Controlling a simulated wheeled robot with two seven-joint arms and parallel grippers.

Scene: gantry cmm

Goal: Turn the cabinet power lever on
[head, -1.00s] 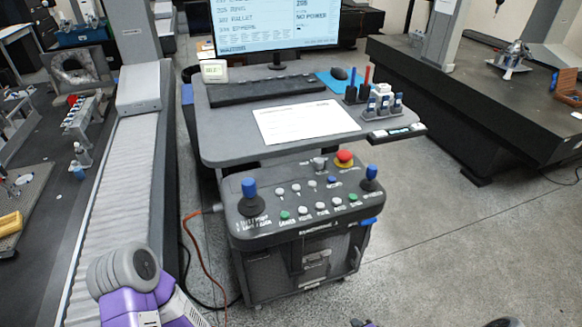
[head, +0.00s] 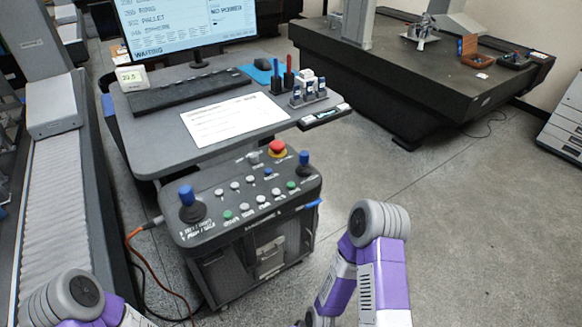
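I cannot make out a power lever in the head view. A pale grey cabinet (head: 562,118) stands at the far right edge, cut off by the frame; its visible face has vents low down and shows no lever. The wheeled control console (head: 245,215) stands left of centre with blue-topped joysticks, small buttons and a red mushroom button (head: 277,147). The monitor (head: 185,25) above the desk reads "NO POWER" and "WAITING". My two arms show at the lower left and lower centre, but both grippers are outside the frame.
The desk (head: 150,140) holds a keyboard, paper and holders. A large dark granite table (head: 400,75) stands behind at the right. A bellows-covered rail (head: 50,210) runs down the left. An orange cable (head: 150,262) lies left of the console. The floor (head: 480,210) at right is open.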

